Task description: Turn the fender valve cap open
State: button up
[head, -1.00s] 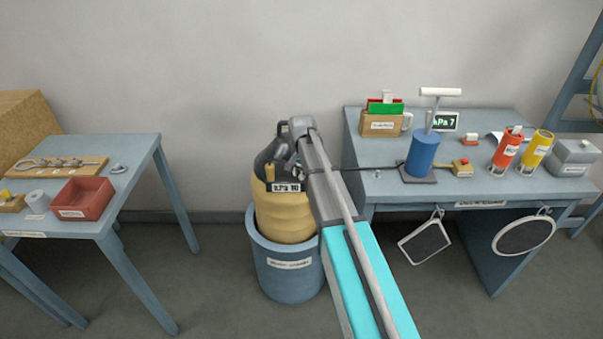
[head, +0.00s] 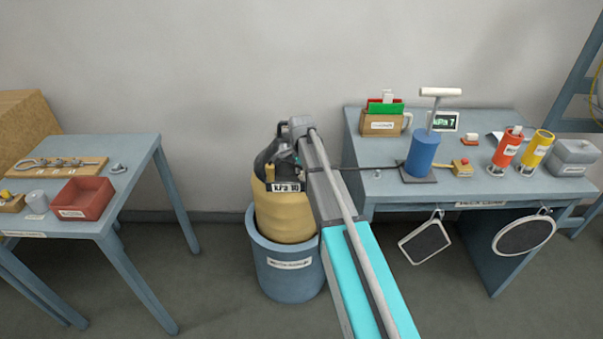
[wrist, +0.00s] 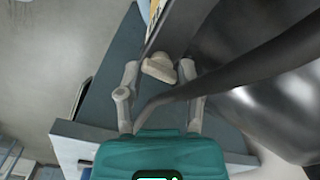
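The yellow fender (head: 283,216) stands upright in a blue bin (head: 288,270), with a "kPa 10" readout at its upper part. My gripper (head: 283,155) is at the fender's top, largely hidden behind my arm in the head view. In the wrist view, a small beige cap (wrist: 160,68), apparently the valve cap, sits between the two grey fingertips of my gripper (wrist: 159,76). The fingers are spread on either side of it, with a gap showing on the left. Whether the right fingertip touches it is unclear. A dark hose-like band crosses close to the fingers.
A blue pump (head: 422,155) with a white handle stands on the right table (head: 385,186), and a thin line runs from it toward the fender. Red and yellow cylinders (head: 507,150) are farther right. The left table (head: 133,150) holds a red tray (head: 83,198).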

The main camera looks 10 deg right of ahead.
jog(key=m, duration=0.5)
jog(key=shift+m, duration=0.4)
jog(key=shift+r+p, duration=0.3)
jog(key=shift+r, duration=0.05)
notch_tip(320, 180, up, 13)
jog(key=p, duration=1.4)
jog(key=s+f+n+b, duration=0.4)
jog(key=s+n, duration=0.6)
jog(key=s, duration=0.3)
jog(key=s+a+f+n+b, duration=0.1)
jog(key=s+f+n+b, duration=0.4)
jog(key=s+n, duration=0.5)
jog(key=shift+s+b, duration=0.5)
jog(key=shift+s, duration=1.2)
jog(key=shift+w, duration=0.1)
jog(key=w+r+m+p, duration=0.4)
jog(key=w, duration=0.9)
jog(key=w+d+r+m+p, duration=0.1)
jog(key=w+r+m+p, duration=0.3)
jog(key=w, duration=0.9)
jog(key=shift+r+p, duration=0.55)
jog(key=shift+p, duration=0.05)
